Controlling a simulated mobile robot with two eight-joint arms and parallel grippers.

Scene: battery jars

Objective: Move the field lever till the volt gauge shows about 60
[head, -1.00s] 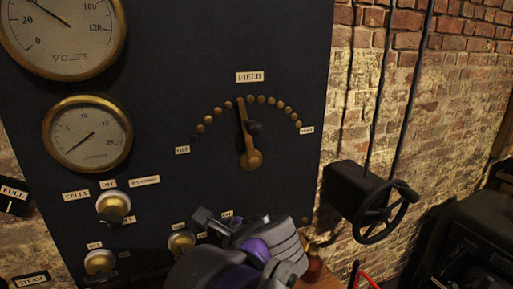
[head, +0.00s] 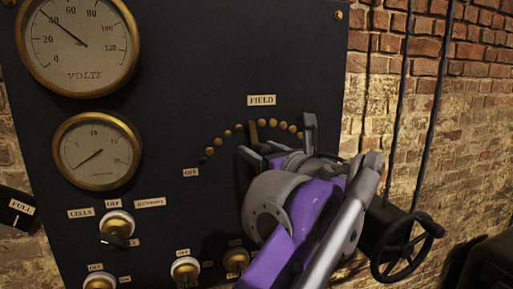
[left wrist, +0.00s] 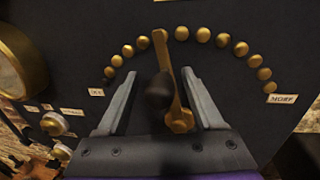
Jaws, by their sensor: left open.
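The volt gauge (head: 79,62) is a brass-rimmed dial at upper left in the head view; its needle points up-left, close to the 40 mark. The brass field lever (left wrist: 171,75) points nearly straight up, slightly left, among an arc of brass studs; in the head view only its upper end (head: 253,131) shows. Its dark knob (left wrist: 158,92) sticks out towards the wrist camera. My left gripper (head: 276,138) is at the lever, open, with one finger on each side of the knob in the left wrist view (left wrist: 161,74). In the head view it hides the lever's lower part. My right gripper is not visible.
A smaller gauge (head: 97,151) sits below the volt gauge. Several switch knobs (head: 117,226) line the panel's lower part. A black handwheel (head: 407,246) stands right of my left arm, with cables above it against the brick wall.

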